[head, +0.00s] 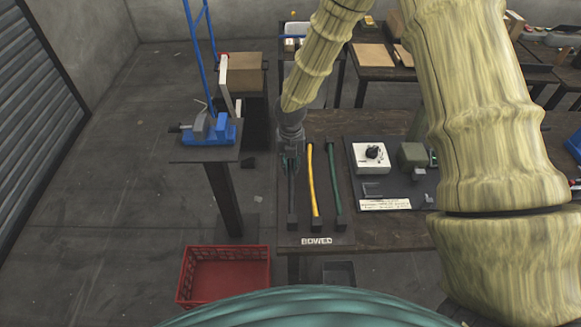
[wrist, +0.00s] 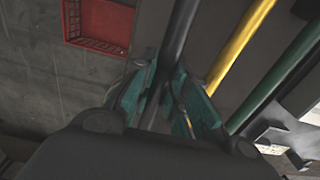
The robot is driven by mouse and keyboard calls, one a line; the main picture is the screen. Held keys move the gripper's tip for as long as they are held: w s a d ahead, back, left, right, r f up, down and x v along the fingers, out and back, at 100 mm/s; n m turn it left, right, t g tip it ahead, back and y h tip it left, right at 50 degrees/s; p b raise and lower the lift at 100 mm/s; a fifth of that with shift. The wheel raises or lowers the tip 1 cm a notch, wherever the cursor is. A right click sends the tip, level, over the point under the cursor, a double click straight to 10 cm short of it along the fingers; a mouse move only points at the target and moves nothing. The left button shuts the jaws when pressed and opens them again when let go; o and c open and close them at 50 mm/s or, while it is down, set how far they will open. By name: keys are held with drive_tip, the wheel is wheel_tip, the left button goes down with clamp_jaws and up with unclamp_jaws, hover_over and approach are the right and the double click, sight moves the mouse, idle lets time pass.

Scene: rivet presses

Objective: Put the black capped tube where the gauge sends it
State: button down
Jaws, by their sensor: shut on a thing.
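The black capped tube (head: 291,200) is the leftmost of three tubes side by side on a dark board marked "BOWED" (head: 316,241). My gripper (head: 291,155) is at its far part, pointing down. In the wrist view the black tube (wrist: 181,25) runs between the teal fingers of my gripper (wrist: 163,98), which are shut on it. I cannot tell whether the tube is lifted off the board. The gauge appears to be the white block with a black dial (head: 371,156), right of the tubes; its reading is too small to tell. A printed plate (head: 385,204) lies before it, unreadable.
A yellow tube (head: 313,185) and a green tube (head: 334,180) lie close right of the black one. A red crate (head: 228,272) stands on the floor at front left, a small dark bin (head: 338,273) before the bench.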

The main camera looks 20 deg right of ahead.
drive_tip(key=shift+f+p, duration=0.3)
drive_tip(key=shift+f, duration=0.8)
drive_tip(key=shift+f, duration=0.15)
drive_tip(key=c, duration=1.4)
unclamp_jaws()
drive_tip(key=shift+w+r, duration=0.1)
drive_tip(key=shift+r, duration=0.15)
wheel_tip(320, 180, up, 12)
drive_tip(key=b, duration=0.3)
drive_tip(key=shift+f, duration=0.1)
